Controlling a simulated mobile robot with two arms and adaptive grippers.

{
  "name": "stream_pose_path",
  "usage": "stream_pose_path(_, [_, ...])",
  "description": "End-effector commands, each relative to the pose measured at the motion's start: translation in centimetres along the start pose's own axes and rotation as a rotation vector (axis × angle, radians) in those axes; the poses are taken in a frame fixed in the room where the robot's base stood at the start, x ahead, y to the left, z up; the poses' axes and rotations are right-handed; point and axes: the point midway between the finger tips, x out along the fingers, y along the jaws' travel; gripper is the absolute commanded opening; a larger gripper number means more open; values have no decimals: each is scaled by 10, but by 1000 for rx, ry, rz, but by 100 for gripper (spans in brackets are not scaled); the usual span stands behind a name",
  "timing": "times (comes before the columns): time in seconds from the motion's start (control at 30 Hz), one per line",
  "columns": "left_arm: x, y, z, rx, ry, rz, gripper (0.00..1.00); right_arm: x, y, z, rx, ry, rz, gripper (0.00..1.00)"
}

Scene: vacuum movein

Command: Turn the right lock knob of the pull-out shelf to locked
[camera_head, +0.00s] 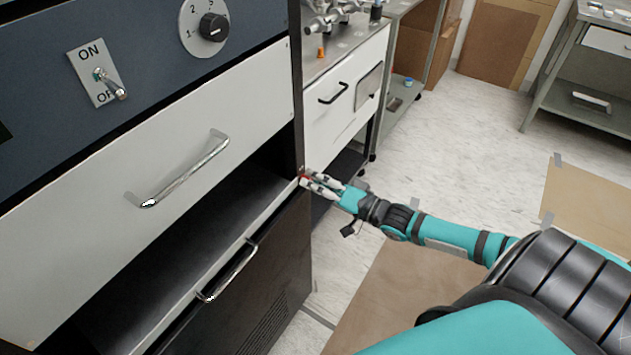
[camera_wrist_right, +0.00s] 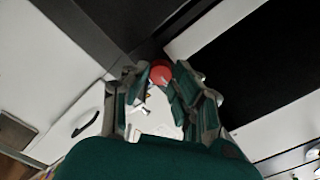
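The pull-out shelf (camera_head: 120,302) is a dark surface with a pale front edge and a metal handle (camera_head: 230,272), below the white drawer front of the machine. A red lock knob (camera_wrist_right: 160,72) sits by the dark corner post at the shelf's right end. In the head view only a bit of its red shows at my fingertips. My right gripper (camera_head: 308,181) reaches in from the right, its fingers close together on either side of the knob and appearing to touch it. The knob's turn position cannot be read. My left gripper is not in view.
The white drawer front (camera_head: 90,200) with a metal handle is just above the shelf. An ON/OFF switch (camera_head: 99,75) and a dial (camera_head: 212,27) are on the blue panel. A white cabinet (camera_head: 345,100) stands behind my right gripper. The floor (camera_head: 460,130) to the right is mostly clear.

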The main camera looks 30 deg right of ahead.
Motion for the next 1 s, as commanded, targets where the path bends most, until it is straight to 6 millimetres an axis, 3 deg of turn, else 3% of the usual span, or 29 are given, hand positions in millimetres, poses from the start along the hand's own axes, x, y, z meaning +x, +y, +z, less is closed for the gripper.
stream_pose_path(0.1, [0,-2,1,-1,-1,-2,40,0,0,0,0,0,0,0])
stream_pose_path(0.47, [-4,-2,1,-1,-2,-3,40,0,-1,-1,-50,0,1,0])
stream_pose_path(1.0, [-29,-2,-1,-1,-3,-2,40,0,-2,-1,-479,0,2,0])
